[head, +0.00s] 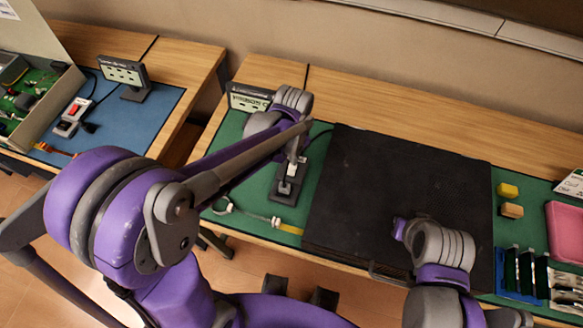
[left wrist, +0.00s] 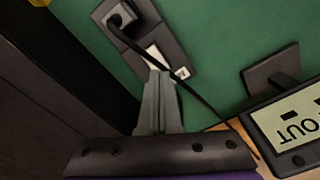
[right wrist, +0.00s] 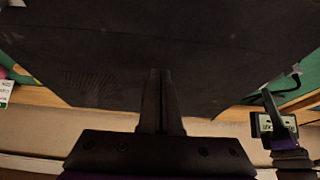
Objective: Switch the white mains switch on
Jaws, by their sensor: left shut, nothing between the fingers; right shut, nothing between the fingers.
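A dark socket block (head: 287,188) lies on the green mat, with a white switch (head: 301,163) at its far end. In the left wrist view the white switch (left wrist: 157,57) sits in the dark block beside a plugged-in black plug (left wrist: 122,17). My left gripper (left wrist: 160,76) is shut and empty, its tips at or just above the switch's near edge; I cannot tell whether they touch. The tips partly cover the switch, and its position is unclear. My right gripper (right wrist: 160,72) is shut and empty over the large black case (head: 400,190).
A display sign (head: 248,98) stands behind the left gripper. A black cable (left wrist: 185,80) crosses the block. A cable with a yellow end (head: 288,229) lies in front. Yellow blocks (head: 507,190) and a pink tray (head: 566,230) are at right. Another switch unit (head: 74,114) lies on the blue mat.

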